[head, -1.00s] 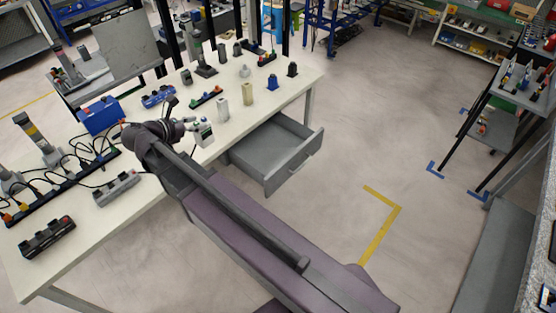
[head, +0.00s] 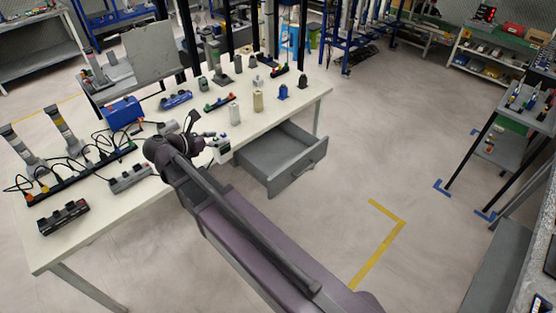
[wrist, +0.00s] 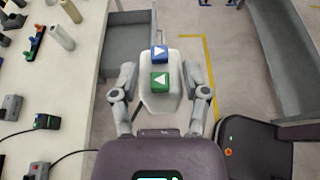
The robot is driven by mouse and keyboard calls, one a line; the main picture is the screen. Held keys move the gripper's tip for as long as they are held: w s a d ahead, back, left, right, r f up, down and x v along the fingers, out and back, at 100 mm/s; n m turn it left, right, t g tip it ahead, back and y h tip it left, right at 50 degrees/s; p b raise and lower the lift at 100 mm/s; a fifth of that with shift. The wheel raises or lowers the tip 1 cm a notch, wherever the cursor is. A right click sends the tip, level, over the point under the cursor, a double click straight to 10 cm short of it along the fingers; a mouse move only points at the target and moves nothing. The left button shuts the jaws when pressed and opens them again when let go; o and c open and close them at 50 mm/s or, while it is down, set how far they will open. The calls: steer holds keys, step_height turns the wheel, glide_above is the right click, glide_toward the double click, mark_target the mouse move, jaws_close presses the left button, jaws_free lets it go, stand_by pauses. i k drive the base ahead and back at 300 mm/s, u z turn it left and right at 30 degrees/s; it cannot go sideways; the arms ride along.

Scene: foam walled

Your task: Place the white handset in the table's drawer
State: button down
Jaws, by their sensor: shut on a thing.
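My gripper (head: 213,147) is shut on the white handset (head: 221,154) near the table's front edge, left of the drawer in the head view. In the wrist view the handset (wrist: 160,101) sits between the two fingers of my gripper (wrist: 163,88). It has a blue and a green button with white arrows. The grey drawer (head: 285,165) of the white table (head: 130,205) is pulled out and looks empty. The drawer also shows in the wrist view (wrist: 128,45), ahead and left of the handset.
A white block (head: 235,114), a beige block (head: 258,101) and a blue item (head: 283,92) stand on the table behind the drawer. A power strip with cables (head: 80,174) lies to the left. The floor right of the drawer is clear.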

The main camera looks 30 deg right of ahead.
mark_target(287, 151)
steer(key=z, duration=2.1)
steer(key=i, duration=1.55)
steer(key=u, duration=0.05)
